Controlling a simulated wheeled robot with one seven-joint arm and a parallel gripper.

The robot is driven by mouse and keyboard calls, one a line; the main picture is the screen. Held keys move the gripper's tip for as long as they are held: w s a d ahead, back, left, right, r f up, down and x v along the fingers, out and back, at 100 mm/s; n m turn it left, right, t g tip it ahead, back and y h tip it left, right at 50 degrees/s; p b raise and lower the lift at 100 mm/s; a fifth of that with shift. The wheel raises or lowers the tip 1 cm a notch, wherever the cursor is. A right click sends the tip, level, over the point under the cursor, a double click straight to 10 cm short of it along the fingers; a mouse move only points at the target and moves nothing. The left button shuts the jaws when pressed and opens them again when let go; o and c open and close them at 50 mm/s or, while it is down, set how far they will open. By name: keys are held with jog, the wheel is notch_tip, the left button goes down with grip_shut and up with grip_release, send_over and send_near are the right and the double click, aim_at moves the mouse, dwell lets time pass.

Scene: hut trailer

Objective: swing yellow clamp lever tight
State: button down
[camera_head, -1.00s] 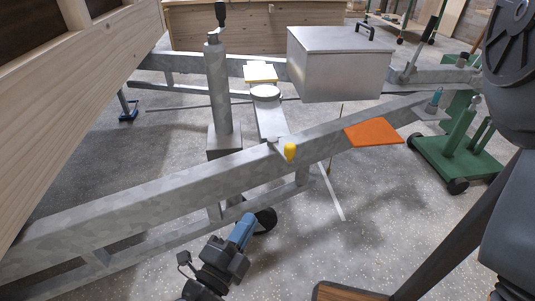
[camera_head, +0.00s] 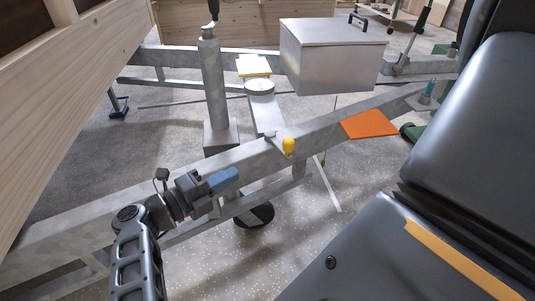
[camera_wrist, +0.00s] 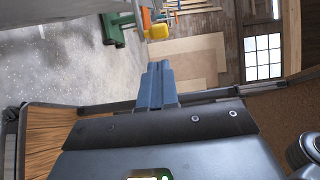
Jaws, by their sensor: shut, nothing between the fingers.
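The yellow clamp lever (camera_head: 288,146) shows as a small yellow knob on the near galvanised beam, by the clamp of the jockey-wheel post. It also shows in the wrist view at the top (camera_wrist: 158,31), beyond my fingertips. My gripper (camera_head: 229,177) has blue fingers and is left of the lever and a little lower, just in front of the beam, apart from the lever. In the wrist view my blue fingers (camera_wrist: 158,72) are together with nothing between them.
The galvanised beam (camera_head: 215,172) runs diagonally across. A grey post (camera_head: 213,90) stands behind it. A metal box (camera_head: 330,65) and an orange plate (camera_head: 368,124) are to the right. A wooden wall (camera_head: 70,90) bounds the left.

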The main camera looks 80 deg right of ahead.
send_near(293, 145)
jog(key=d, duration=0.1)
jog(key=s+d, duration=0.1)
jog(key=d, duration=0.1)
jog(key=s+d, duration=0.1)
jog(key=d, duration=0.1)
jog(key=shift+f, duration=0.35)
jog(key=shift+s, duration=0.1)
jog(key=shift+s+r+n+t+h+p, duration=0.25)
jog(key=shift+n+t+h+p, duration=0.2)
jog(key=shift+p, duration=0.2)
jog(key=n+t+p, duration=0.1)
jog(key=s+d+t+h+p, duration=0.1)
jog(key=shift+s+r+n+t+p, duration=0.15)
jog(key=shift+s+n+t+p, duration=0.15)
jog(key=shift+n+t+p, duration=0.1)
jog(key=s+n+t+p, duration=0.1)
jog(key=s+d+n+t+h+p, duration=0.1)
jog(key=t, duration=0.1)
jog(key=shift+d+h, duration=0.15)
jog(key=shift+h, duration=0.1)
jog(key=s+d+n+t+p, duration=0.1)
jog(key=s+d+n+t, duration=0.3)
jog(key=d+t, duration=0.5)
jog(key=shift+f+n, duration=0.35)
jog(key=shift+n, duration=0.6)
jog(key=shift+d, duration=0.15)
